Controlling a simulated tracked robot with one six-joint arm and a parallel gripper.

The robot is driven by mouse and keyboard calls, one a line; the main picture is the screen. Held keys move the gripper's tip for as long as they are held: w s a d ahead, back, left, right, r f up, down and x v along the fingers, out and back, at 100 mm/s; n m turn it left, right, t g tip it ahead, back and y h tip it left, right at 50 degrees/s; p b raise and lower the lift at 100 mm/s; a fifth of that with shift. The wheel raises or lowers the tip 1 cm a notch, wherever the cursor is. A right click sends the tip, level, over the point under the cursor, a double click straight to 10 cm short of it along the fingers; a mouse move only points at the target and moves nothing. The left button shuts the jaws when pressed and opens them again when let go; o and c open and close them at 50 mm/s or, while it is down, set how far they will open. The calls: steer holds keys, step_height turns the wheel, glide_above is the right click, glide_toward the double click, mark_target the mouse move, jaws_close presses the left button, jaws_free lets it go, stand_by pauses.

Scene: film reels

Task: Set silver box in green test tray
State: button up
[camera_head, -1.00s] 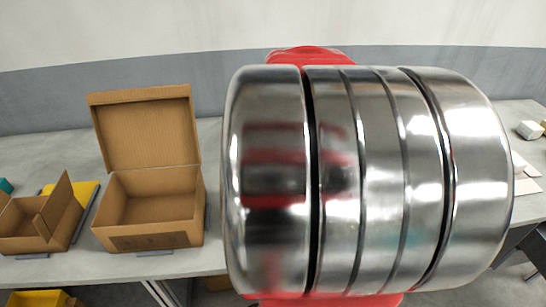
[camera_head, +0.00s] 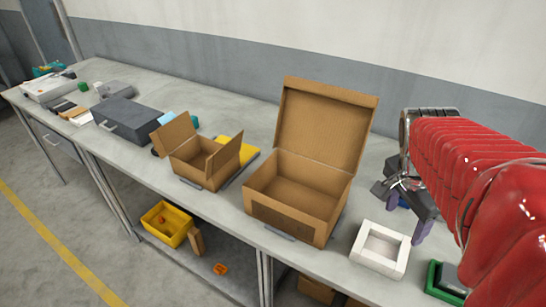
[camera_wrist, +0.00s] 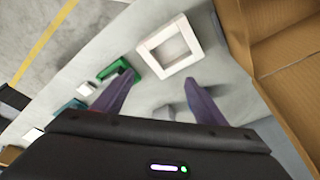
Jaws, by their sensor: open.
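A green test tray (camera_head: 433,281) shows at the lower right of the head view, partly cut off by my red arm, with something grey in it. A green tray also shows in the wrist view (camera_wrist: 137,68), beyond my left finger. My gripper (camera_wrist: 160,78) is open and empty, above the bench.
A white square tray (camera_head: 364,262) stands left of the green tray. A large open cardboard box (camera_head: 290,220) with a raised lid and a smaller open box (camera_head: 198,172) stand further left. A dark grey case (camera_head: 127,120) and several small items lie at the far left.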

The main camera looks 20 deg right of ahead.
steer(key=a+r+n+t+y, duration=0.1)
steer(key=a+n+t, duration=0.1)
steer(key=a+n, duration=0.6)
steer(key=w+a+r+n+t+y, duration=0.1)
steer(key=a+n+t, duration=0.1)
steer(key=a+n, duration=0.7)
steer(key=a, duration=0.5)
steer(key=shift+a+r+n+t+y, duration=0.25)
steer(key=shift+r+n+t+y, duration=0.05)
steer(key=shift+t+y, duration=0.1)
